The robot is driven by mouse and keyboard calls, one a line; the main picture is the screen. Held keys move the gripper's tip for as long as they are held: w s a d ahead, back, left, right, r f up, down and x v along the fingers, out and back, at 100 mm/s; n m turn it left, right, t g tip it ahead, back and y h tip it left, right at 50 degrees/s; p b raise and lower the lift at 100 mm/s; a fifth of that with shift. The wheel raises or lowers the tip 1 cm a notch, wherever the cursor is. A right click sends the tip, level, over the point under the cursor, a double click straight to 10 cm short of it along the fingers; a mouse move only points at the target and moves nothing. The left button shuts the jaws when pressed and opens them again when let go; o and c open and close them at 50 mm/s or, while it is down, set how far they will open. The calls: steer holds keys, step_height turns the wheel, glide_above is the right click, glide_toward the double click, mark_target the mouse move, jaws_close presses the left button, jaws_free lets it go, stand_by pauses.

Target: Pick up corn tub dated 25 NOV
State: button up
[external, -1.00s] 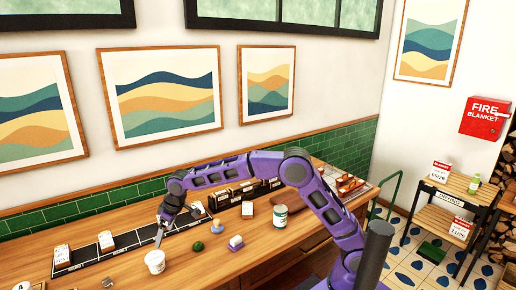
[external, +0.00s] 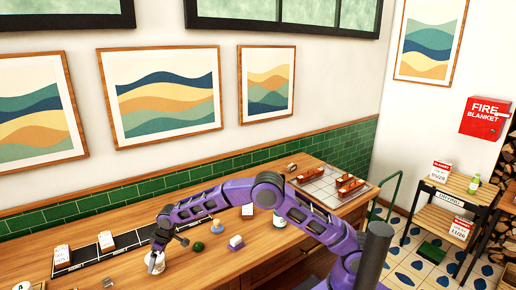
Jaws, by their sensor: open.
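A small white tub (external: 155,265) stands on the wooden counter at the lower left. It is the likely corn tub, but its label and date are too small to read. My gripper (external: 157,252) is open and points down at the tub, its fingers at the tub's upper part. I cannot tell whether they touch it.
A black strip holds white cards (external: 62,256) at the left. A tray with orange-brown items (external: 323,203) is at the back right. Front counter is mostly clear.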

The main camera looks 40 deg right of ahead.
steer(key=x, duration=0.2)
steer(key=shift+w+a+f, duration=0.1)
steer(key=shift+a+f, duration=0.05)
steer(key=shift+f, duration=0.05)
steer(key=c, duration=1.2)
steer(key=shift+r, duration=0.1)
